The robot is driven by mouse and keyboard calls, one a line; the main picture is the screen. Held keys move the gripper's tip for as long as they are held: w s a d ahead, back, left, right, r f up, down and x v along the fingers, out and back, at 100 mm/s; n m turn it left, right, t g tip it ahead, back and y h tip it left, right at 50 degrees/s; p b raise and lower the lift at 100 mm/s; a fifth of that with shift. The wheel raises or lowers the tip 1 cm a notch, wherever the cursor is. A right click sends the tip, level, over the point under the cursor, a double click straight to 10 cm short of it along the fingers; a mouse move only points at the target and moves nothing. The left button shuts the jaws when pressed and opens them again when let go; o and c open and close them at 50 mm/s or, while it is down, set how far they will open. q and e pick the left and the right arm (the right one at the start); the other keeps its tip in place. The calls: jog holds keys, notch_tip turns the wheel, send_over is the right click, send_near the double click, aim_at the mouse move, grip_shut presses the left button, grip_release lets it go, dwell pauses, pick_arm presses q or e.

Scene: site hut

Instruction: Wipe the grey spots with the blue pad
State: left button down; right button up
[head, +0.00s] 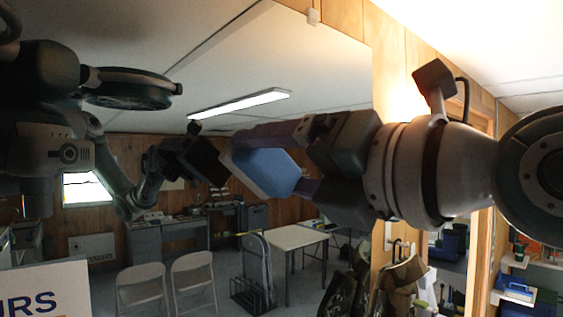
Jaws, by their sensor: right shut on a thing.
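My right gripper (309,157) comes in from the right and is shut on the blue pad (270,172). The pad is held upright, its face turned left toward a large glossy panel (330,60) that looks like a mirror. A dark arm and gripper on the panel's side meet the pad and look like the reflection of my right arm. I cannot tell whether the pad touches the panel. I can make out no grey spots. My left gripper is not in view.
A white sign (45,292) reading "URS" stands at the lower left. Folding chairs (193,280), a table (296,238) and cabinets show in the panel, seemingly reflected. Jackets (398,284) hang below my right arm. Shelves with a blue box (515,290) are at the lower right.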

jog(key=shift+s+d, duration=0.4)
jog(key=shift+s+d, duration=0.1)
jog(key=shift+v, duration=1.35)
